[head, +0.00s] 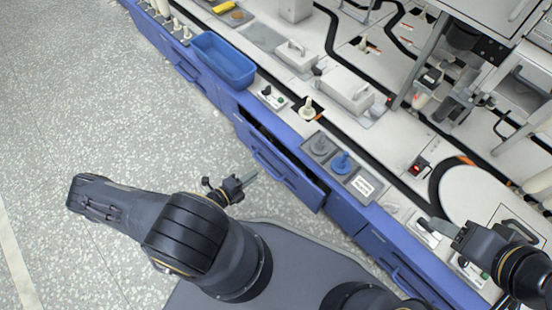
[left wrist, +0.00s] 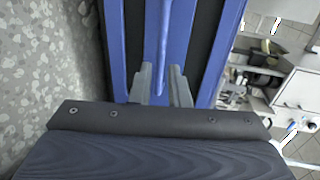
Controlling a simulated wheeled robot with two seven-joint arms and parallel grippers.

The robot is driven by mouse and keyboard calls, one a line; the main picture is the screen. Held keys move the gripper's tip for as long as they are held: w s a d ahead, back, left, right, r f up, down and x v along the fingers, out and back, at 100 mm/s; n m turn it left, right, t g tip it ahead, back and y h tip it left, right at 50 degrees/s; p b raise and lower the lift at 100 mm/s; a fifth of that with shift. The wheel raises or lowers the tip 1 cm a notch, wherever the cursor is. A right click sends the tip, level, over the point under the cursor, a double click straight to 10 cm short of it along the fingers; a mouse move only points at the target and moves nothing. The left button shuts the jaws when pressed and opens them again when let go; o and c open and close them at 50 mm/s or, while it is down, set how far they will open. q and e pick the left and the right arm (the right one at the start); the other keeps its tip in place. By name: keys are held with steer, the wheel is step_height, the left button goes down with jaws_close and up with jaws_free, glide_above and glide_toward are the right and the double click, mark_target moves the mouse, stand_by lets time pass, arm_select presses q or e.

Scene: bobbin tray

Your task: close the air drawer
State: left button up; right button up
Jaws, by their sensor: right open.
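The blue drawer (head: 308,192) stands partly open from the bench front, with a dark gap behind its front panel. Its bar handle (head: 270,167) faces the floor side. My left gripper (head: 248,178) is just in front of this handle, apparently short of it. In the left wrist view the fingers of my left gripper (left wrist: 162,85) are apart, and the blue handle (left wrist: 162,40) lines up with the gap between them. I cannot tell whether they touch it. My right gripper (head: 432,226) is open over the bench at the right, near a small switch box.
A blue bin (head: 223,60) stands on the bench at the upper left. A grey tray with a grey and a blue bobbin (head: 342,162) sits above the drawer. Another blue drawer front (head: 400,270) is to the right. The speckled floor (head: 120,120) at the left is clear.

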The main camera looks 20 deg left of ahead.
mark_target(266, 167)
arm_select(q)
steer(key=b+x, duration=0.2)
steer(key=x, duration=0.5)
steer(key=shift+c, duration=0.5)
jaws_close()
